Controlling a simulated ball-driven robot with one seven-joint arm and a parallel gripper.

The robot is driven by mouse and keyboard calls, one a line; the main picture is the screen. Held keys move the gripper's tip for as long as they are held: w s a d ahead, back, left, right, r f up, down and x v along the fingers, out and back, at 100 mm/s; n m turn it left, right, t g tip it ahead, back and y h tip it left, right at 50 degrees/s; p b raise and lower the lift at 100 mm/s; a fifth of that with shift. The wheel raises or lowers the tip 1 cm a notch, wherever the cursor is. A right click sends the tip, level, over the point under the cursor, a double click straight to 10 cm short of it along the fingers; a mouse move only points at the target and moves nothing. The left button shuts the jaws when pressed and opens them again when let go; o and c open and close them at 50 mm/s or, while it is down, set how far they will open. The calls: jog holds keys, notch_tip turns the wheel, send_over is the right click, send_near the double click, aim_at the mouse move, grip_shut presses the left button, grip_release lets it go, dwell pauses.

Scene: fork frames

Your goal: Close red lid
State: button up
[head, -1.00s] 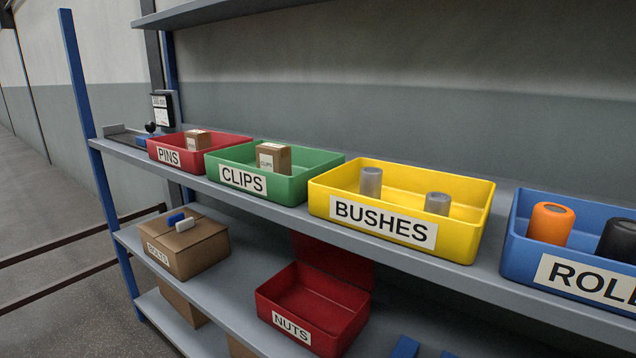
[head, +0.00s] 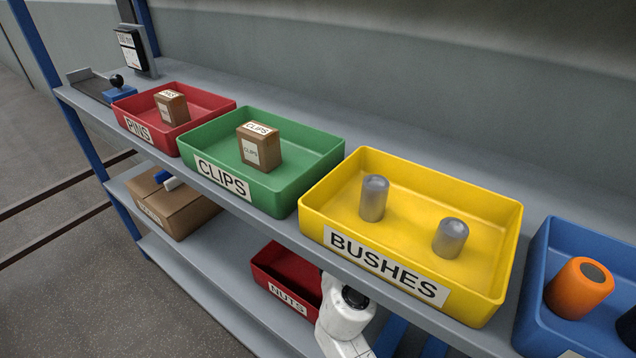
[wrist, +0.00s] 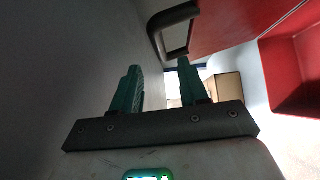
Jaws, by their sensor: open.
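The red bin labelled NUTS (head: 278,283) sits on the lower shelf in the head view, partly hidden by my white arm and the upper shelf. Its lid is hidden there. In the wrist view, a red panel, seemingly the raised lid (wrist: 235,22), fills the upper right, with a dark-rimmed handle (wrist: 160,20) on its left. The red bin wall (wrist: 285,85) shows at the right. My gripper (wrist: 157,68) is open, with two green fingers and nothing between them. The handle lies just ahead of the fingertips; I cannot tell whether the right finger touches it.
The upper shelf holds red PINS (head: 190,98), green CLIPS (head: 305,140), yellow BUSHES (head: 440,185) and blue (head: 545,270) bins. A cardboard box (head: 175,210) stands left on the lower shelf. A grey surface (wrist: 50,70) runs close along the gripper's left.

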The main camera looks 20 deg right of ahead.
jog(key=w, duration=0.3)
jog(key=w+d, duration=0.1)
jog(key=w, duration=0.2)
jog(key=w+b, duration=0.1)
jog(key=w, duration=0.1)
jog(key=shift+w+d, duration=0.25)
jog(key=shift+w, duration=0.15)
grip_shut()
